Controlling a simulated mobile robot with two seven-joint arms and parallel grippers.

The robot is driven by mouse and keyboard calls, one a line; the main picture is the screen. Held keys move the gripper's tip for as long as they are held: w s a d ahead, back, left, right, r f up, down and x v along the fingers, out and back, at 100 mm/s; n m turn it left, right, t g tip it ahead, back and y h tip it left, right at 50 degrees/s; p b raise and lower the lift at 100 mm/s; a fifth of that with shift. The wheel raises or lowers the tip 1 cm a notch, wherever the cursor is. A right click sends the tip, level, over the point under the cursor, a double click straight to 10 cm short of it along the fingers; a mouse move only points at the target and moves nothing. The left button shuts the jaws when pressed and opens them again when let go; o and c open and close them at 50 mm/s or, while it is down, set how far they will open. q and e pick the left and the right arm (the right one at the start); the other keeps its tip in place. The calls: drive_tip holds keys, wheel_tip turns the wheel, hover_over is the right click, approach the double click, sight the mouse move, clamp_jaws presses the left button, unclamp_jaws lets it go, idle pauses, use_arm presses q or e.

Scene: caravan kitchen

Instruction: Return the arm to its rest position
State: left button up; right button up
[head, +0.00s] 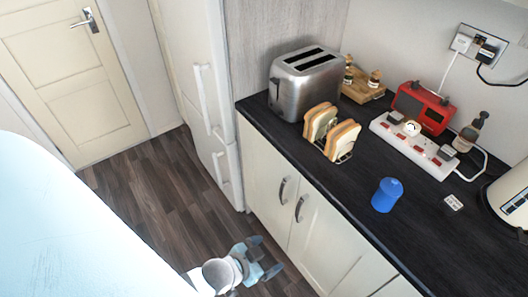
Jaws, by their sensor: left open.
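My left gripper (262,260) shows at the bottom of the head view, with its arm coming in from the bottom left. Its fingers are apart and nothing is between them. It is over the wooden floor, in front of the cream cabinet doors and apart from them. My right gripper is not in view.
The dark worktop (300,150) holds a steel toaster (305,85), a toast rack with bread (330,133), a blue container (386,195), a red radio (422,107) and a power strip (412,145). Cabinet handles (299,208) stick out. The floor (160,195) by the fridge (195,80) is clear.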

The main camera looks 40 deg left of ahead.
use_arm(q)
drive_tip(key=shift+s+a+f+n, duration=0.1)
drive_tip(key=shift+s+a+n, duration=0.05)
drive_tip(key=shift+n, duration=0.15)
drive_tip(key=r+p, duration=0.4)
drive_tip(key=shift+a+r+p, duration=0.15)
drive_tip(key=shift+a+p, duration=0.05)
drive_tip(key=shift+p, duration=0.1)
idle(0.8)
